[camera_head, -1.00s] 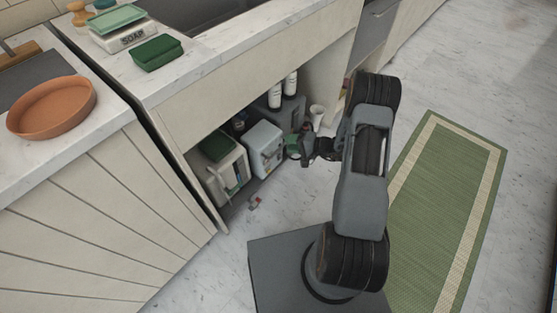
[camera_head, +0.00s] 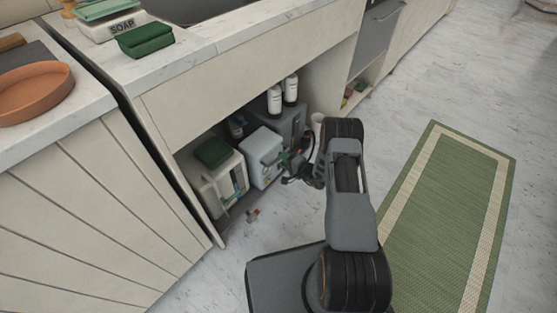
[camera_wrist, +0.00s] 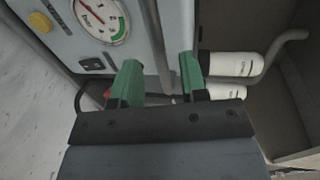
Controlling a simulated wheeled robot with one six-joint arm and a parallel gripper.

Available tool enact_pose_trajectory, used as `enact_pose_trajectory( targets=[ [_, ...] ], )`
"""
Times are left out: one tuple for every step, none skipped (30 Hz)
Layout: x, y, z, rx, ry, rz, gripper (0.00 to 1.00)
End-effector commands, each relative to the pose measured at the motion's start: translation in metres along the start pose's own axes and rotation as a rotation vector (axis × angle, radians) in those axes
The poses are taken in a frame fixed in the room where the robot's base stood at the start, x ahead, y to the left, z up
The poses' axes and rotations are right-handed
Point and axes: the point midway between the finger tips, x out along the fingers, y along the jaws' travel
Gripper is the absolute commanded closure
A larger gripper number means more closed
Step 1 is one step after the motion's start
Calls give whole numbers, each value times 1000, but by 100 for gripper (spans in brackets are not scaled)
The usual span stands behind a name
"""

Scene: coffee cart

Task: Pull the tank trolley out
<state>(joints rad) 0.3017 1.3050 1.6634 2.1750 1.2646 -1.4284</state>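Low under the counter, a white tank with a dark green lid (camera_head: 226,181) and a smaller white tank (camera_head: 264,152) stand side by side on a grey base (camera_head: 235,212), which looks like the tank trolley. Wheels cannot be made out. A grey unit (camera_head: 290,122) stands behind the smaller tank. My gripper (camera_head: 284,162) is beside the smaller tank's right side, partly hidden. In the wrist view its green fingers (camera_wrist: 158,82) are apart, with a narrow grey bar or edge (camera_wrist: 160,38) running between them. Contact cannot be told. A light grey panel with a gauge (camera_wrist: 101,18) is close by.
Two white bottles (camera_head: 282,96) stand at the grey unit. The cabinet's side panel (camera_head: 190,190) borders the left. Floor near the green rug (camera_head: 448,200) is clear.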

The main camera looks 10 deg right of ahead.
Motion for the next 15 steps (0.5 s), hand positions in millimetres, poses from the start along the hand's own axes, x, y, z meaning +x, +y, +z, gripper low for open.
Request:
enact_pose_trajectory(
  targets=[
    [9,2,1,-1,-2,0,60],
    [13,2,1,-1,-2,0,60],
    [18,2,1,-1,-2,0,60],
    [21,2,1,-1,-3,0,60],
    [24,2,1,0,-2,0,60],
    [27,2,0,-1,-1,0,60],
    [29,2,0,-1,-1,0,60],
    [31,1,0,0,-1,1,60],
    [34,1,1,0,-1,1,60],
    [35,1,1,1,-1,1,60],
    [36,1,1,1,-1,1,60],
    [37,1,1,2,-1,1,60],
    [37,0,1,2,-1,1,60],
    [38,0,1,2,-1,1,60],
    [38,0,1,2,-1,1,60]
  ],
)
